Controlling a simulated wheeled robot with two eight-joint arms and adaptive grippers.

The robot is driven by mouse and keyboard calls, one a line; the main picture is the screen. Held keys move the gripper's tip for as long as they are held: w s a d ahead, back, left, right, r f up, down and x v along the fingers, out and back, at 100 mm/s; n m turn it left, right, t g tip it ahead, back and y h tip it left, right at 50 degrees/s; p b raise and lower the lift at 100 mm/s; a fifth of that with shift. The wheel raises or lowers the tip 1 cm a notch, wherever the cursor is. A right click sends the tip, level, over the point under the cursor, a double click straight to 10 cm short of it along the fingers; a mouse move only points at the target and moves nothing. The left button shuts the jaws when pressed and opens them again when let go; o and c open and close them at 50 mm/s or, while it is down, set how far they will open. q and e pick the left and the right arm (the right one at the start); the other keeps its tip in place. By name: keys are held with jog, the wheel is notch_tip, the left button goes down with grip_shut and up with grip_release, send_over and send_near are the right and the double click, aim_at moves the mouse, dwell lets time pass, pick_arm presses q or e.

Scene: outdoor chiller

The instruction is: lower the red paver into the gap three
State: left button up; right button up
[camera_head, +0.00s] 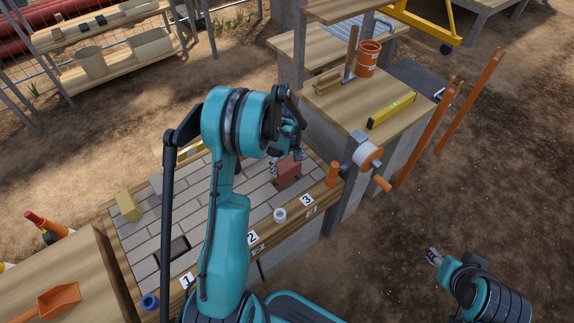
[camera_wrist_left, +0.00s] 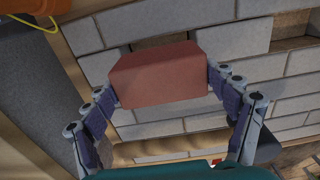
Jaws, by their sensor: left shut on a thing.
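The red paver (camera_head: 288,171) is held over the paved bench (camera_head: 196,192) near the number 3 label (camera_head: 306,200). My left gripper (camera_head: 287,158) is shut on it. In the left wrist view the paver (camera_wrist_left: 158,75) sits between both fingers of the gripper (camera_wrist_left: 163,90). A brownish bare patch (camera_wrist_left: 148,46) shows just beyond the paver, partly hidden by it; I cannot tell how well the paver lines up with it. A dark open gap (camera_head: 174,249) lies near label 1. My right gripper (camera_head: 433,256) is off to the right over bare ground, its jaws too small to read.
A white cup (camera_head: 279,215) and an orange cylinder (camera_head: 333,172) stand along the bench's front edge, close to the paver. A blue cup (camera_head: 150,302) and a yellowish block (camera_head: 127,206) are farther left. An orange-handled reel (camera_head: 368,157) juts out at right.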

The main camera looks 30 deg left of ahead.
pick_arm(q)
jog(key=shift+f, duration=0.1)
jog(key=shift+f+b, duration=1.1)
jog(key=shift+f, duration=0.15)
jog(key=shift+f+b, duration=0.4)
jog(key=shift+f, duration=1.65)
jog(key=shift+r, duration=0.15)
jog(key=o, duration=1.7)
